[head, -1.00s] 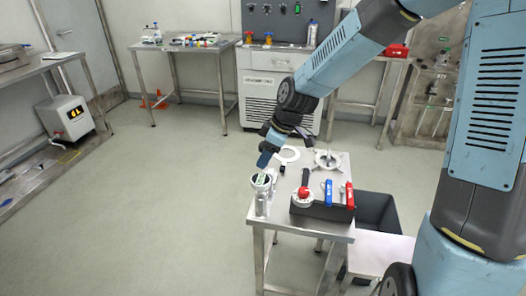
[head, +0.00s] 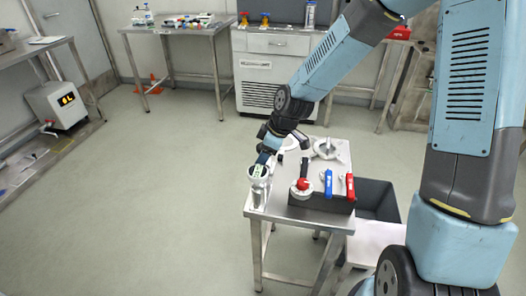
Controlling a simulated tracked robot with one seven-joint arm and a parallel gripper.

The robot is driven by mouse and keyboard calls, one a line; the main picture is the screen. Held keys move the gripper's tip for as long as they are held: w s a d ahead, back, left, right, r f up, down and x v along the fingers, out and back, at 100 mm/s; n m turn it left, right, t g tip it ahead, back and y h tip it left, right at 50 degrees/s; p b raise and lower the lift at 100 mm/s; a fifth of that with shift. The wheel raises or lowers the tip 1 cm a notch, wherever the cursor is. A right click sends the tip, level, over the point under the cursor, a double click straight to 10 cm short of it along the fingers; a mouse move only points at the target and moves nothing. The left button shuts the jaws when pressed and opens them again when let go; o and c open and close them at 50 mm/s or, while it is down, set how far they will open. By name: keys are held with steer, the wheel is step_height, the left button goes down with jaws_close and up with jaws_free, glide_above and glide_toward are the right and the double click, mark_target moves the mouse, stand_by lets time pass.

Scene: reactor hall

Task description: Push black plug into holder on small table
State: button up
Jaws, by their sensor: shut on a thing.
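The small metal table (head: 283,222) stands at the middle of the head view. A silvery cylinder (head: 258,192) with a pale greenish top stands upright at its left edge; I cannot tell whether this is the holder. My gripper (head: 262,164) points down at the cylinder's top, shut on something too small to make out. I cannot clearly pick out the black plug. A dark box (head: 318,203) at the table's front carries a white disc with a red knob (head: 302,184), a blue handle (head: 328,183) and a red handle (head: 350,186).
A grey metal fitting with arms (head: 326,149) and a pale ring (head: 289,143) lie at the table's back. A dark bin (head: 376,200) stands right of the table. The floor to the left is clear. Benches line the back and left walls.

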steer(key=shift+f, duration=2.45)
steer(key=shift+f, duration=0.35)
steer(key=o, duration=1.2)
steer(key=shift+o, duration=0.2)
steer(key=shift+r, duration=3.5)
